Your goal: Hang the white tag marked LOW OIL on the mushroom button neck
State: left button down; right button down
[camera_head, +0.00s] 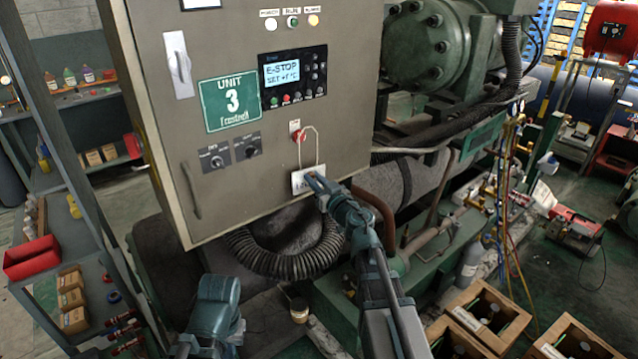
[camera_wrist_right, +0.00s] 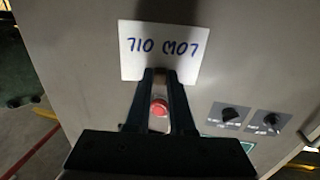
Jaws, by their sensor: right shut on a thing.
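The white LOW OIL tag (camera_head: 300,184) hangs in front of the lower part of the grey cabinet door, with a pale cord loop (camera_head: 317,146) rising from it. The red mushroom button (camera_head: 299,137) is on the door just above the tag, and also shows between the fingers (camera_wrist_right: 158,107). The loop passes beside or over the button; I cannot tell whether it is around the neck. My left gripper's fingers are not visible.
The cabinet (camera_head: 230,140) carries a display panel (camera_head: 292,77), a green UNIT 3 sign (camera_head: 229,102) and two black knobs (camera_head: 217,161). A corrugated hose (camera_head: 285,262) runs below it. Pipes and green machinery stand to the right. Shelves with a red bin (camera_head: 32,257) are at left.

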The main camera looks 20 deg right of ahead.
aim_at(306, 182)
jog(key=shift+w+a+f+b, duration=0.3)
jog(key=shift+w+f+b, duration=0.15)
jog(key=shift+w, duration=0.4)
jog(key=shift+w+a+f+b, duration=0.35)
jog(key=shift+w+f+b, duration=0.05)
jog(key=shift+w, duration=0.5)
jog(key=shift+w+a+f+b, duration=0.3)
jog(key=shift+w+f+b, duration=0.15)
jog(key=shift+w, duration=0.4)
jog(key=c, duration=0.7)
grip_release()
